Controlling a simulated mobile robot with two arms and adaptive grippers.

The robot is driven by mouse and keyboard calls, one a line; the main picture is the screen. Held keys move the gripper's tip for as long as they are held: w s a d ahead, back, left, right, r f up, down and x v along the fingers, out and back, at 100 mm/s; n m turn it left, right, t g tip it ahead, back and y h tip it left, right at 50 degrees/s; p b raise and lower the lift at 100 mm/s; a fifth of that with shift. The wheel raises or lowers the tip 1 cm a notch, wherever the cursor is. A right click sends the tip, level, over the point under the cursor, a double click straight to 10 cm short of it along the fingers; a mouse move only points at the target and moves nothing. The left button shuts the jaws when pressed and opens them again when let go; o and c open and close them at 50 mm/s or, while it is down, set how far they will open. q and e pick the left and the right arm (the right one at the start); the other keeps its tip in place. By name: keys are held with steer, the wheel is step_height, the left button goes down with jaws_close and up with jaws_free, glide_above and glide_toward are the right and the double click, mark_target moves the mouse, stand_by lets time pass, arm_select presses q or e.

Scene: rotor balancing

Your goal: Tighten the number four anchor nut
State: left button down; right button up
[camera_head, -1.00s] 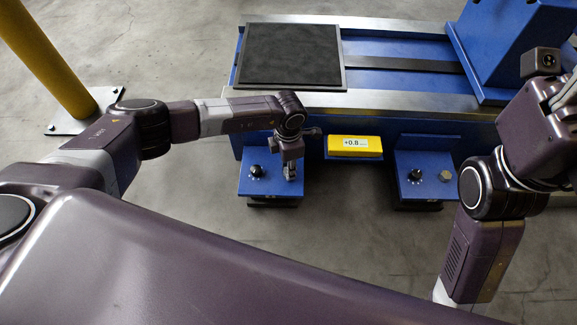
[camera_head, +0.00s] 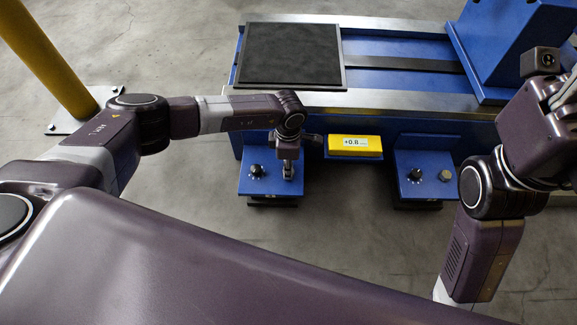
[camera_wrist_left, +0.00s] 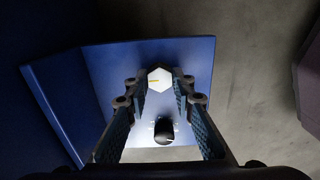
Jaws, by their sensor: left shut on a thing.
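My left gripper (camera_head: 288,172) points down over the left blue foot bracket (camera_head: 258,187) of the machine. In the left wrist view its two fingers (camera_wrist_left: 160,88) are closed on the sides of a light hexagonal anchor nut (camera_wrist_left: 159,79) with a small yellow mark. A black knob (camera_wrist_left: 163,131) with a white scale sits beside the nut on the same plate; it also shows in the head view (camera_head: 257,170). The foot's label is too small to read. My right gripper (camera_head: 562,92) is raised at the right edge, and its fingers are only partly visible.
A yellow display (camera_head: 355,146) reading +0.8 sits on the machine front, right of the left gripper. A second blue foot (camera_head: 425,185) has a knob and a brass-coloured nut (camera_head: 446,175). A black mat (camera_head: 290,55) lies on the machine bed. A yellow post (camera_head: 45,55) stands at left.

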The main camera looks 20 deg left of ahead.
arm_select(q)
steer(key=c, duration=1.6)
jaws_free()
step_height(320, 180, up, 12)
